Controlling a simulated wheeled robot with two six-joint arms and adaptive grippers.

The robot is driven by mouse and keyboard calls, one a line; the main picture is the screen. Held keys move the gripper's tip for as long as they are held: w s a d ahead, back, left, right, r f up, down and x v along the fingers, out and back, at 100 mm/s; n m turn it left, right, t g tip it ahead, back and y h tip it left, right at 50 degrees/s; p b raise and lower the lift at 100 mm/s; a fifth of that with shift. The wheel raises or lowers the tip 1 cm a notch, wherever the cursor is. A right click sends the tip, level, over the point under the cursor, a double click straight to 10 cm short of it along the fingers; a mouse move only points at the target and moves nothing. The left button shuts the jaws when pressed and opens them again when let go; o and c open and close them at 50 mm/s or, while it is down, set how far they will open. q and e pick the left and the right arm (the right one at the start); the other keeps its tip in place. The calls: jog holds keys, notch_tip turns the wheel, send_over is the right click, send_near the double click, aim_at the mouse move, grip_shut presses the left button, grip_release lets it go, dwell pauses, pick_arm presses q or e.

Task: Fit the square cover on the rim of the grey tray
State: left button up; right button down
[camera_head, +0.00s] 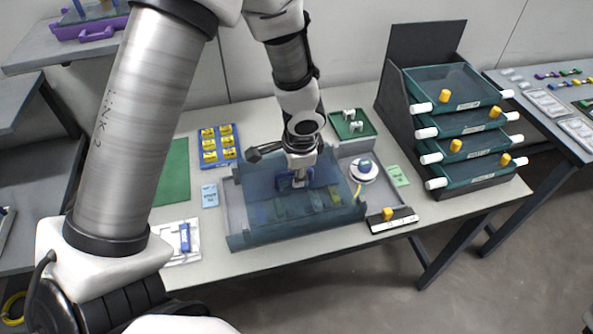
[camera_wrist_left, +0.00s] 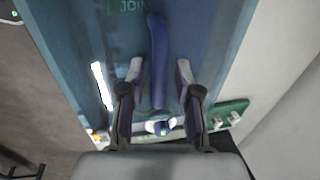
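The translucent blue square cover (camera_head: 262,222) lies over the grey tray (camera_head: 233,205) in the middle of the table. The tray's grey edge shows at its left. Whether the cover sits flush on the rim cannot be told. The cover also fills much of the left wrist view (camera_wrist_left: 215,45), with a dark blue bar handle (camera_wrist_left: 157,55). My left gripper (camera_head: 299,182) is over the cover at the handle. In the wrist view its fingers (camera_wrist_left: 160,72) are apart, one on each side of the handle, with visible gaps. My right gripper is out of view.
A rack of teal drawers (camera_head: 462,125) stands at the right. A white round device (camera_head: 364,170) and a small block with a yellow knob (camera_head: 392,219) are right of the tray. A blue tray of yellow pieces (camera_head: 218,146) and a green mat (camera_head: 172,175) are at left.

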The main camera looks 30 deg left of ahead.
aim_at(299, 190)
pick_arm(q)
jog(key=shift+r, duration=0.1)
jog(key=shift+r+p, duration=0.3)
jog(key=shift+p, duration=0.1)
notch_tip(299, 190, up, 12)
jog(key=s+d+p, duration=0.1)
jog(key=p, duration=0.4)
jog(key=shift+s+d+f, duration=0.25)
jog(key=shift+d, duration=0.15)
